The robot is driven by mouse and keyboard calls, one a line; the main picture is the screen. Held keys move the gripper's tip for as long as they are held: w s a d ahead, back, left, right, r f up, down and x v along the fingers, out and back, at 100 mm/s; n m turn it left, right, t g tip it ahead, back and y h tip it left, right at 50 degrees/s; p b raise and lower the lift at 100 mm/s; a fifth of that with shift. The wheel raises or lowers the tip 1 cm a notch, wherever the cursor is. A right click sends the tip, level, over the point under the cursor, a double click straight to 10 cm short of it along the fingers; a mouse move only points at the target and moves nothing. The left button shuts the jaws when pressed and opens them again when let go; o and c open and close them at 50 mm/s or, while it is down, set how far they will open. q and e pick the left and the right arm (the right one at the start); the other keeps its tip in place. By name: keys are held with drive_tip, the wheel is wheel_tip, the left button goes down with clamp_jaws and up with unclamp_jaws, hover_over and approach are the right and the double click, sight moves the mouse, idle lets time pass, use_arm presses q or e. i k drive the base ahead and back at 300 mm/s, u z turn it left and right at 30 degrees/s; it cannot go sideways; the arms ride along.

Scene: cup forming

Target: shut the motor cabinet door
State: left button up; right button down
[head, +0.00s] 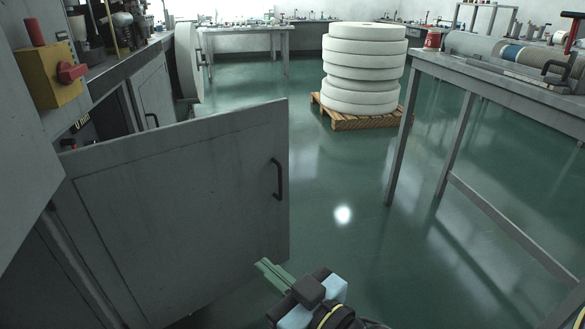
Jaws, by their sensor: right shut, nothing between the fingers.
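The motor cabinet door (190,200) is a grey panel standing wide open, swung out from the cabinet (28,135) on the left. Its dark handle (279,179) is near the free edge. My right gripper (264,268) is at the bottom centre, with green fingers closed together and nothing between them. In the picture its fingertips are beside the lower free corner of the door; I cannot tell whether they touch it. My left gripper is not in view.
A yellow box with a red switch (70,72) sits on the cabinet. White discs (364,65) are stacked on a wooden pallet (362,118) at the back. A grey workbench (500,80) stands at the right. The green floor (345,240) between is clear.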

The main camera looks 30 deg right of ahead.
sight(170, 221)
drive_tip(key=z, duration=0.5)
drive_tip(key=i, duration=1.1)
drive_tip(key=u, duration=0.35)
